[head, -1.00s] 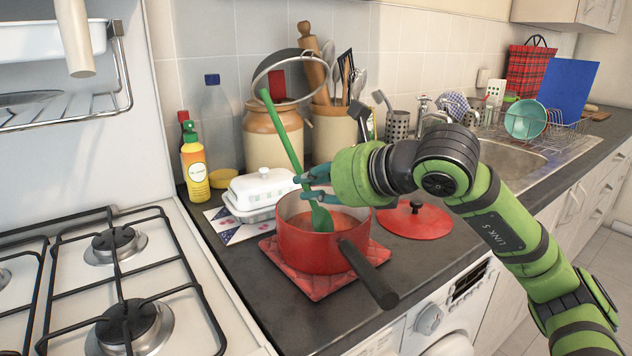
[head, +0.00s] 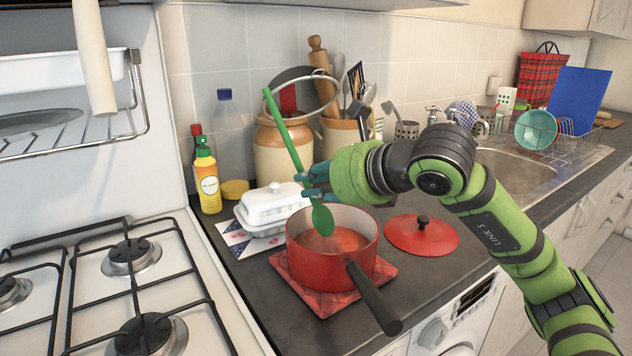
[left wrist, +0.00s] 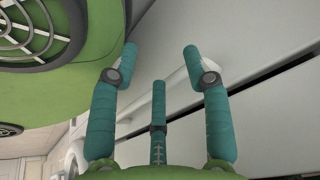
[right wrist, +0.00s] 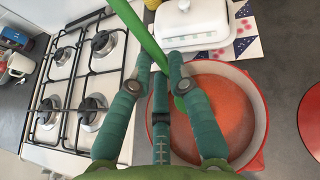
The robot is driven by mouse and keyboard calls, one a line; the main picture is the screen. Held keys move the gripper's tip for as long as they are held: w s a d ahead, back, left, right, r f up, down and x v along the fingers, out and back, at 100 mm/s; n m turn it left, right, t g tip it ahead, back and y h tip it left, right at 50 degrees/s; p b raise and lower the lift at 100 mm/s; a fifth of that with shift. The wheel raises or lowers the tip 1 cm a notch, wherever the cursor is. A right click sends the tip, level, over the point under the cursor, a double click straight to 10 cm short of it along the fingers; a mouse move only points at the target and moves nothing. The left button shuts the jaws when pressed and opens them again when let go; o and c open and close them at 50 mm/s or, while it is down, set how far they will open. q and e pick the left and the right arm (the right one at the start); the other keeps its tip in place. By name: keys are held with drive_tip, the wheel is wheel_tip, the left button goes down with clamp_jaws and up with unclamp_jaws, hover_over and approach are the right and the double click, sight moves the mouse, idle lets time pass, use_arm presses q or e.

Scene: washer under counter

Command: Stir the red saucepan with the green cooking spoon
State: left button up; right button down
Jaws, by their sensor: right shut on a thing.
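The red saucepan (head: 305,268) holds an orange-red liquid (head: 345,238) and stands on a red mat on the counter, its dark handle pointing to the front right. My right gripper (head: 307,187) is shut on the green cooking spoon (head: 288,140) above the pan's far left rim. The spoon slants, its bowl down within the pan's opening and apparently just above the liquid. In the right wrist view the spoon (right wrist: 140,35) runs between the fingers, over the saucepan (right wrist: 257,110). My left gripper (left wrist: 160,55) is open and empty, seen only in the left wrist view.
The red lid (head: 420,236) lies right of the pan. A white butter dish (head: 270,205) sits close behind left. Jars with utensils (head: 282,150) and bottles (head: 207,180) stand behind. The gas hob (head: 130,285) is at left, the sink (head: 515,172) at right.

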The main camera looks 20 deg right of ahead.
sight(293, 155)
use_arm(q)
drive_tip(key=s+a+r+g+p, duration=0.1)
drive_tip(key=s+g+p, duration=0.2)
drive_tip(key=s, duration=0.9)
drive_tip(key=shift+r+y+p, duration=0.3)
drive_tip(key=shift+r+p, duration=0.05)
drive_tip(key=shift+p, duration=0.15)
use_arm(e)
drive_tip(key=shift+w+a+r, duration=0.25)
drive_tip(key=shift+w+r, duration=0.05)
drive_tip(key=shift+r, duration=0.45)
drive_tip(key=shift+w+a+r, duration=0.2)
drive_tip(key=shift+w+r, duration=0.05)
drive_tip(key=shift+r, duration=0.45)
drive_tip(key=shift+w+a+r, duration=0.25)
drive_tip(key=shift+w+r, duration=0.05)
drive_tip(key=shift+r, duration=0.45)
drive_tip(key=shift+r+p, duration=1.45)
drive_tip(key=shift+r, duration=0.6)
use_arm(q)
wheel_tip(293, 155, up, 3)
drive_tip(key=shift+f, duration=0.15)
use_arm(e)
drive_tip(key=shift+f, duration=0.1)
